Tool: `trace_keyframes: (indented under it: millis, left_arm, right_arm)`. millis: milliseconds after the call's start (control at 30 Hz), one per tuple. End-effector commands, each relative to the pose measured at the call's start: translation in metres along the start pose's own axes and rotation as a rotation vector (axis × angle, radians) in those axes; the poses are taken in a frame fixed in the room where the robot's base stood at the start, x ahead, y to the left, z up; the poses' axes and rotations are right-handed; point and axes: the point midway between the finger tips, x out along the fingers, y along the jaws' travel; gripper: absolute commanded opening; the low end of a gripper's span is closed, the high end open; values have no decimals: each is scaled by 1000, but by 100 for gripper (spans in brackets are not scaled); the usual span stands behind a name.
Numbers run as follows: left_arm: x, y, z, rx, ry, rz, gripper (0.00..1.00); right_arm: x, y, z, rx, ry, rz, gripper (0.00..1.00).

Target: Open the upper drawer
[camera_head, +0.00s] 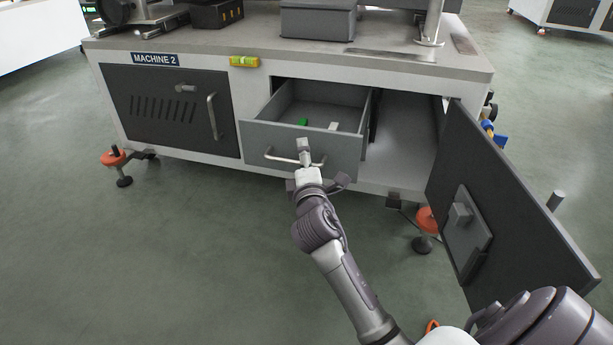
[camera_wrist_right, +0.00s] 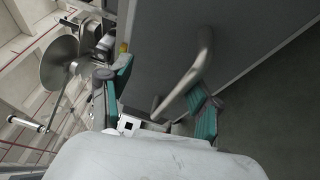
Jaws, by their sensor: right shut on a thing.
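The upper drawer (camera_head: 262,138) is a grey box in the machine's front. It stands pulled out, with its inside showing. A small green piece (camera_head: 303,122) and a small white piece (camera_head: 334,126) lie in it. Its bar handle (camera_head: 275,157) runs across the front panel. My right gripper (camera_head: 312,160) is at the handle's right part and covers some of it. In the right wrist view the handle (camera_wrist_right: 192,75) passes between the teal finger pads, and the gripper (camera_wrist_right: 160,95) is shut on it. My left gripper is not in view.
A dark door (camera_head: 510,195) hangs wide open right of the drawer, beside an empty compartment (camera_head: 405,140). A closed dark door (camera_head: 165,105) with a handle is on the left. Orange-topped feet (camera_head: 427,220) support the machine. The floor in front is clear at left.

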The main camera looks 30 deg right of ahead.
Motion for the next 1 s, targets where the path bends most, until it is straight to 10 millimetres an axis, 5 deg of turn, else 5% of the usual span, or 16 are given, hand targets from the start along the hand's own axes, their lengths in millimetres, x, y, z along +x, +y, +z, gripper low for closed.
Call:
trace_keyframes:
  millis: [33,1000]
  left_arm:
    - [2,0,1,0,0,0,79]
    - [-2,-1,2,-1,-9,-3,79]
  right_arm:
    - [-5,20,-1,3,5,41,39]
    - [-71,3,-3,8,7,22,39]
